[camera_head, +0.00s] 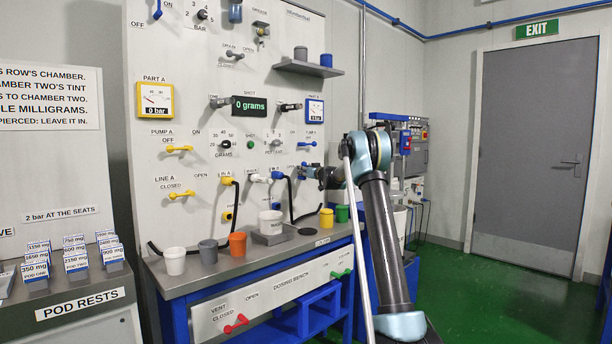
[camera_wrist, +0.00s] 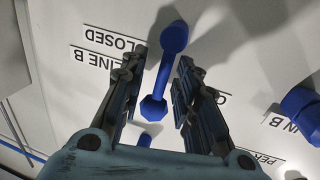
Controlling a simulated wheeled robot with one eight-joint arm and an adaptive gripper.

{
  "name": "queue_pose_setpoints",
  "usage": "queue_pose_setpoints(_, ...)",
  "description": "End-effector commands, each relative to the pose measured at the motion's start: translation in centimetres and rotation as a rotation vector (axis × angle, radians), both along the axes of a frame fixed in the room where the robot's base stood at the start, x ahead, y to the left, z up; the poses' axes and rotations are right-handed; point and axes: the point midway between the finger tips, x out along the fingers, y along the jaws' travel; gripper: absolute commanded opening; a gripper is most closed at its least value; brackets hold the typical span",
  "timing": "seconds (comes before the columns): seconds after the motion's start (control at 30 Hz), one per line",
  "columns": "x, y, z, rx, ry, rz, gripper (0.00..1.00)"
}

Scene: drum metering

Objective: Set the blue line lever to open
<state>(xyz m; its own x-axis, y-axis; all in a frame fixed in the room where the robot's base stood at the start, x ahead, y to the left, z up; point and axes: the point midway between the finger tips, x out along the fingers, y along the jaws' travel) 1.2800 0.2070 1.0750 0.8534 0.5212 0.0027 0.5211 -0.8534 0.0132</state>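The blue line lever (camera_wrist: 164,70) shows in the wrist view as a blue bar with a thick end at top and bottom. Its upper end lies beside the upside-down "CLOSED" label (camera_wrist: 117,39). My gripper (camera_wrist: 154,78) is open, with one finger on each side of the lever and visible gaps between. In the head view my gripper (camera_head: 314,173) is at the panel's right side, by small blue parts, and the arm hides much of that area. I cannot tell the lever's angle there.
Above in the head view is another blue lever (camera_head: 307,144). A black hose (camera_head: 292,200) hangs nearby. A blue fitting (camera_wrist: 302,112) is at the wrist view's right edge.

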Motion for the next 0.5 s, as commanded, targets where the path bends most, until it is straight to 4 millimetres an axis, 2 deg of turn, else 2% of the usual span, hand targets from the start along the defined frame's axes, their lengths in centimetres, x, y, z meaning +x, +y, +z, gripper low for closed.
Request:
queue_pose_setpoints(0.27,-1.8,-1.2,-0.1,-0.001,0.001,-0.001,0.29)
queue_pose_setpoints(0.5,-5.4,-3.4,-0.1,-0.001,0.001,-0.001,0.29)
